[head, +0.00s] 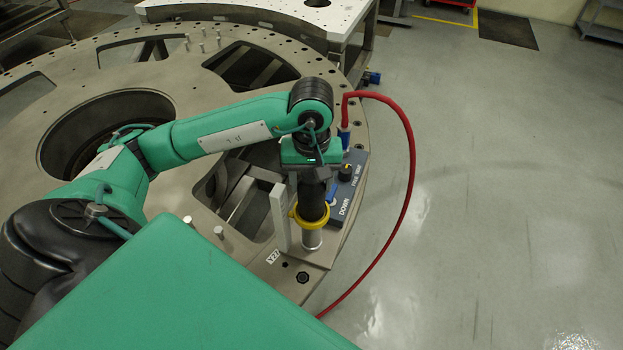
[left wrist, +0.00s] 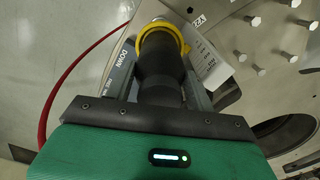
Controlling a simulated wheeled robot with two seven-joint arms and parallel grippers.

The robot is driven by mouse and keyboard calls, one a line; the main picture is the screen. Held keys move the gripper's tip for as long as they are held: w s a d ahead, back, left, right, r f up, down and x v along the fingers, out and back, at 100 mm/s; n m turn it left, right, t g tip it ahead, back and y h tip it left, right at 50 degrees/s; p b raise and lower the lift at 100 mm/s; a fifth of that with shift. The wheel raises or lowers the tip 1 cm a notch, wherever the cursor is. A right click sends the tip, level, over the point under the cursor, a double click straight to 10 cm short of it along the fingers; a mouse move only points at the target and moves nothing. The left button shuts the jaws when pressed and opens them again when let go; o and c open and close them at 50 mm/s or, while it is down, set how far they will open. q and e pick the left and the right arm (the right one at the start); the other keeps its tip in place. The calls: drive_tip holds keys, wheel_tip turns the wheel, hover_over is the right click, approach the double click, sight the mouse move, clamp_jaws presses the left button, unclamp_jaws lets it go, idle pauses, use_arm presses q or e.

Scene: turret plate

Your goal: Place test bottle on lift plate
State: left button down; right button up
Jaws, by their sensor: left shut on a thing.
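The test bottle (head: 312,208) is a dark cylinder, upright beside a grey bracket near the right edge of the turret plate. My left gripper (head: 318,185) is above it, pointing down and shut on its upper part. A yellow ring (head: 296,217) surrounds the bottle's lower part. Below the ring is a short silver cylinder (head: 312,239); I cannot tell whether it belongs to the bottle or to the lift plate. In the left wrist view the bottle (left wrist: 160,68) runs from the gripper to the yellow ring (left wrist: 181,38). The bottle's contact with the lift plate is hidden. My right gripper is not in view.
A blue-grey control box (head: 349,180) marked DOWN stands close behind the bottle, with a red hose (head: 412,165) looping right over the floor. The upright grey bracket (head: 280,217) is just left. Pegs (head: 218,232) and openings dot the turret plate (head: 185,190). The right floor is clear.

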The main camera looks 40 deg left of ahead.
use_arm(q)
drive_tip(key=c, duration=0.8)
unclamp_jaws()
drive_tip(key=shift+r, duration=0.1)
drive_tip(key=shift+r, duration=0.45)
wheel_tip(320, 180, up, 8)
drive_tip(key=shift+r+b, duration=0.15)
drive_tip(key=shift+b, duration=0.85)
drive_tip(key=shift+r, duration=1.4)
